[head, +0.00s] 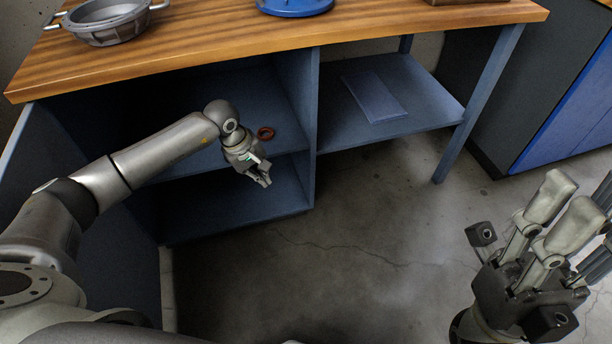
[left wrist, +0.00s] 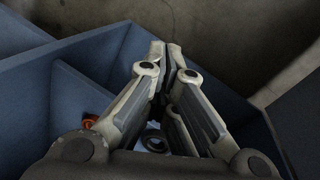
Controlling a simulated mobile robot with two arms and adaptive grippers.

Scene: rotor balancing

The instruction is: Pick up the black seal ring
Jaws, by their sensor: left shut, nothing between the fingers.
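A dark ring (left wrist: 153,138), which looks like the black seal ring, shows partly between my left finger links in the left wrist view. My fingers cover part of it, and I cannot make it out in the head view. My left gripper (head: 264,182) is shut and empty, in front of the open blue cabinet at shelf height. Its fingertips meet in the left wrist view (left wrist: 168,52). My right gripper (head: 562,215) is at the lower right of the head view, far from the cabinet; whether its fingers are open is unclear.
A red-orange ring (head: 265,133) lies on the cabinet shelf behind my left gripper; it also shows in the left wrist view (left wrist: 90,121). A clear bluish sheet (head: 374,97) lies on the right shelf. A metal housing (head: 108,22) and a blue round part (head: 294,5) stand on the wooden tabletop.

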